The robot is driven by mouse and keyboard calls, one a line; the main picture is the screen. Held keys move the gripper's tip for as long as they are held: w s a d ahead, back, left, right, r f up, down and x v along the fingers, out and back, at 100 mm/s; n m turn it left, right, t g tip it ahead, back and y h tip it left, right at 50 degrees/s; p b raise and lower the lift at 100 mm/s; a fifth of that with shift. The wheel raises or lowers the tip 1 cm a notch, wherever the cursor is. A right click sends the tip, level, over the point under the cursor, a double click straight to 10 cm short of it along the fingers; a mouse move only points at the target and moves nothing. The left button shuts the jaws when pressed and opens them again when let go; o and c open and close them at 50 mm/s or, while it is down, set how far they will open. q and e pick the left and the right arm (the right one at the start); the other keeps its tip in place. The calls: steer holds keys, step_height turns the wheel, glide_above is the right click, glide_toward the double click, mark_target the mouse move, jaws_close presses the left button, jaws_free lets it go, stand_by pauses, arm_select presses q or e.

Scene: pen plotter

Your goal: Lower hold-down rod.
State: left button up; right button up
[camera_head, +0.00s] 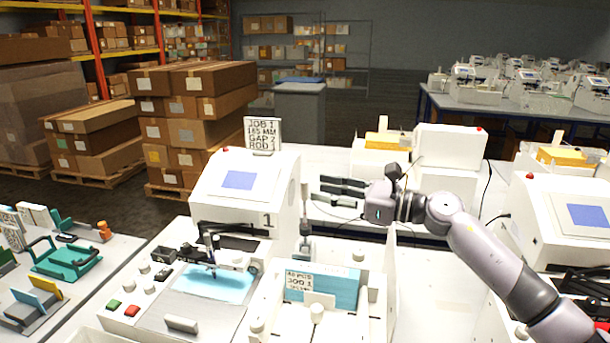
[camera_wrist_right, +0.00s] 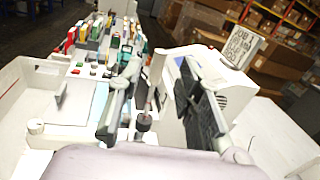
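The white plotter marked 1 (camera_head: 245,195) stands in the middle, with a light blue sheet (camera_head: 215,283) on its bed. An upright rod with a dark lower part (camera_head: 305,225) stands at its right side, beside the tray of blue cards; it appears to be the hold-down rod. My right gripper (camera_head: 322,188) is open and empty, just right of the rod's upper part and apart from it. In the right wrist view the open fingers (camera_wrist_right: 155,120) spread on either side of a dark knob (camera_wrist_right: 143,122); contact does not show. My left gripper is not in view.
Green and red buttons (camera_head: 122,307) are at front left. Another plotter (camera_head: 565,220) stands at right, behind my arm. Stacked cartons (camera_head: 190,125) stand behind.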

mark_target(305, 199)
steer(key=p+x, duration=0.1)
steer(key=x, duration=0.4)
steer(key=shift+w+a, duration=0.1)
steer(key=shift+a, duration=0.05)
steer(key=shift+c, duration=0.5)
jaws_close()
